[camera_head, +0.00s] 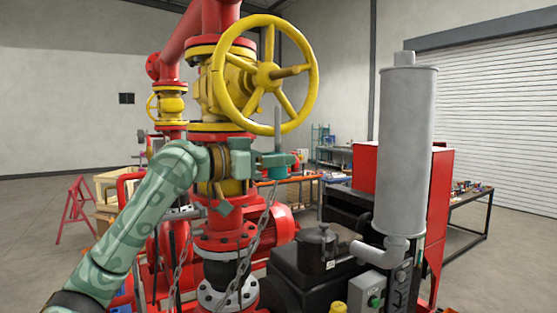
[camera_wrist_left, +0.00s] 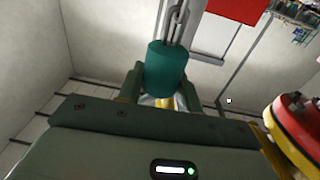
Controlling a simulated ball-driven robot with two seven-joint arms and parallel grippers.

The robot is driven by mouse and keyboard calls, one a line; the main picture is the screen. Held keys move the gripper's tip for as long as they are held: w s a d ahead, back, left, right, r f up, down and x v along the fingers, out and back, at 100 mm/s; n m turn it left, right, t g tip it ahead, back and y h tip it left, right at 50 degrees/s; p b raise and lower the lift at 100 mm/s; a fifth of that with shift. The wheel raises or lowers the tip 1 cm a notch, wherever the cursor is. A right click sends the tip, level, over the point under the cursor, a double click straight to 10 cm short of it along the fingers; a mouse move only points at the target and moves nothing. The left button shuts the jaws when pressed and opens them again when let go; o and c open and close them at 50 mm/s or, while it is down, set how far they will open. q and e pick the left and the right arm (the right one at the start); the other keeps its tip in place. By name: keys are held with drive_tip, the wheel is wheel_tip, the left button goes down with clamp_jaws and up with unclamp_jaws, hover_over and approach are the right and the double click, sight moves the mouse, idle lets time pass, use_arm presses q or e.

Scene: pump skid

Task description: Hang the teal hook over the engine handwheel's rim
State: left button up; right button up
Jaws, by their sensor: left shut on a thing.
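The large yellow handwheel (camera_head: 307,98) stands upright on the red and yellow pipework in the upper middle of the head view. My left gripper (camera_head: 279,161) is just below its lower rim, shut on the teal hook (camera_head: 277,173). The hook's teal grip shows under the fingers, and its grey shank rises upright beside the lower right of the wheel. In the head view I cannot tell whether the shank touches the rim. The teal grip also shows between my fingers (camera_wrist_left: 165,92) in the left wrist view (camera_wrist_left: 167,68), with chain at its end. My right gripper is not in view.
A chain (camera_head: 256,232) hangs from the hook down past the red flanged pipe. A grey exhaust silencer (camera_head: 406,150) stands to the right above the dark engine (camera_head: 310,265). A smaller yellow handwheel (camera_head: 151,107) is at the left. Open air lies between the big wheel and the silencer.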

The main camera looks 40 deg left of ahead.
use_arm(q)
drive_tip(key=shift+w+a, duration=0.2)
drive_tip(key=shift+a, duration=0.45)
drive_tip(key=shift+w+a, duration=0.15)
drive_tip(key=shift+a, duration=0.5)
drive_tip(key=shift+f, duration=0.15)
idle(0.3)
drive_tip(key=shift+f+b, duration=1.05)
drive_tip(key=shift+f, duration=0.15)
drive_tip(key=o, duration=1.1)
